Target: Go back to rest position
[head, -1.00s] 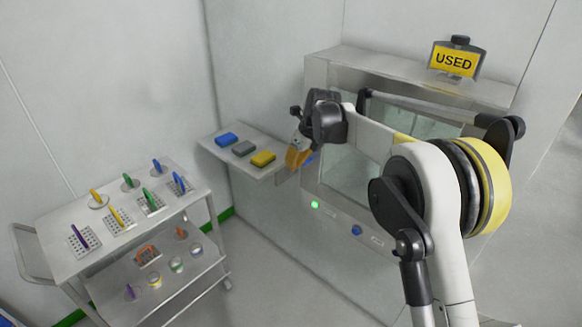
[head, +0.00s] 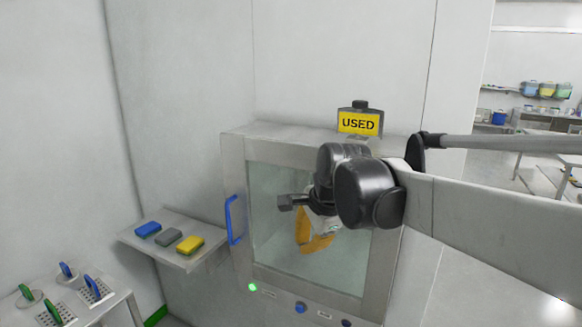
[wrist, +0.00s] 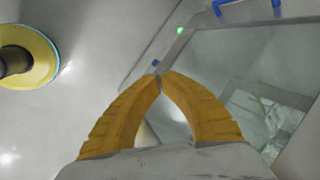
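My gripper (head: 316,243) has yellow-orange fingers and hangs in front of the glass door (head: 275,215) of a steel cabinet. In the wrist view the fingertips (wrist: 160,77) meet, with a bowed gap behind them and nothing held. The blue door handle (head: 232,220) is to the left, apart from the gripper. It also shows at the top of the wrist view (wrist: 250,10). The door looks closed. My arm reaches in from the right and hides part of the cabinet front.
A wall shelf (head: 165,252) at left holds blue, grey and yellow blocks. A cart (head: 112,312) with brushes is at lower left. A green light (head: 252,287) glows below the door. Tables (head: 545,150) stand far right.

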